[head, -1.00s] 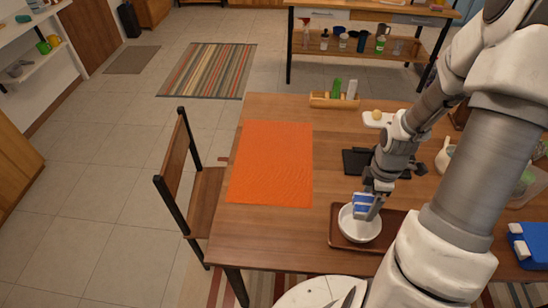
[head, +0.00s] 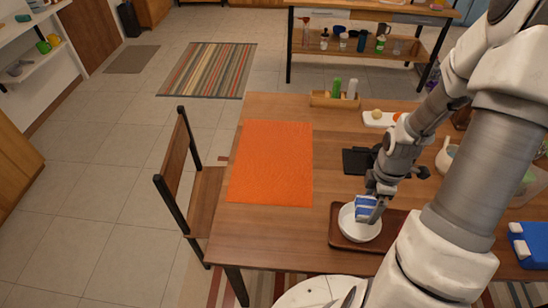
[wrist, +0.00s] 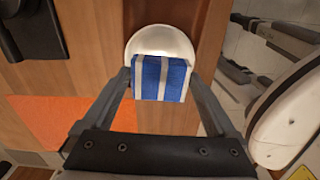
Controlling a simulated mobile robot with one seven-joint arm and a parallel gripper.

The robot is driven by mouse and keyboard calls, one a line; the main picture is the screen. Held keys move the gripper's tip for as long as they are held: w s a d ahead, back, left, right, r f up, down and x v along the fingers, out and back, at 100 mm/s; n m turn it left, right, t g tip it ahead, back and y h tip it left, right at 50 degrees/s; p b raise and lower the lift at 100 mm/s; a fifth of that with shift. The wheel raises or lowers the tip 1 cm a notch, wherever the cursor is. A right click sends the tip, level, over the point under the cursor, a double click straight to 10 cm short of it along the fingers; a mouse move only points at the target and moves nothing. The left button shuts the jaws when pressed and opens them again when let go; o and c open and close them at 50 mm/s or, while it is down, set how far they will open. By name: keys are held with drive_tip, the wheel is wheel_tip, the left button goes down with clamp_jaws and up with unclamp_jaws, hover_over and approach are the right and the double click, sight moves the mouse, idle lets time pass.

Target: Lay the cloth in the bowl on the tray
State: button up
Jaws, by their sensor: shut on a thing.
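The cloth (wrist: 158,78) is blue with white stripes and folded. My gripper (wrist: 160,82) is shut on it, with a finger at each side. In the head view my gripper (head: 370,200) points down at the bowl, and the cloth (head: 366,209) shows over the bowl's upper right part. The white bowl (head: 347,222) stands on the brown tray (head: 336,237). In the wrist view the bowl (wrist: 160,34) is behind the cloth, which hides part of it. I cannot tell whether the cloth touches the bowl.
An orange mat (head: 270,165) lies left of the tray on the wooden table. A dark flat object (head: 356,161) lies behind the bowl. A wooden holder with bottles (head: 334,99) stands at the back. A blue and white item (head: 530,245) is at the right.

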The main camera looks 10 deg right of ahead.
drive_tip(key=b, duration=0.3)
hover_over(359, 228)
drive_tip(key=shift+f, duration=2.15)
drive_tip(key=shift+f+b, duration=0.75)
drive_tip(key=shift+f, duration=0.2)
drive_tip(key=o, duration=0.8)
drive_tip(key=shift+o, duration=0.2)
drive_tip(key=shift+r, duration=0.15)
